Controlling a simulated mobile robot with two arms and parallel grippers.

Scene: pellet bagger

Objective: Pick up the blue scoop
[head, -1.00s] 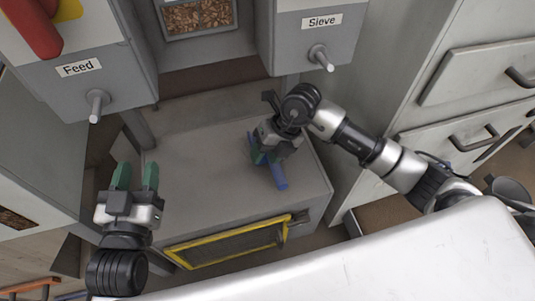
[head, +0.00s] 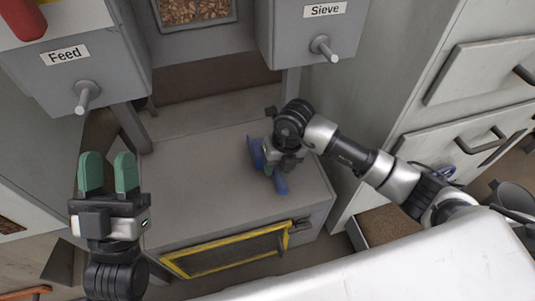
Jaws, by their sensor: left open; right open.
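The blue scoop (head: 280,184) lies on top of the grey box-like base below the Feed and Sieve units. Its handle end points toward the front, and more blue shows to the left of my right gripper. My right gripper (head: 271,170) is directly over the scoop and hides its middle. Its jaws are open, and its fingertips are mostly hidden behind the wrist; I cannot tell whether they touch the scoop. My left gripper (head: 108,172) is open and empty at the left, its green fingers pointing up in the picture, well apart from the scoop.
The grey base (head: 200,190) is otherwise clear on top, with a yellow-framed dark panel (head: 225,252) at its front. The Feed knob (head: 87,97) and Sieve knob (head: 324,48) stick out above. Drawers (head: 470,140) stand right; a white surface (head: 400,270) lies in front.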

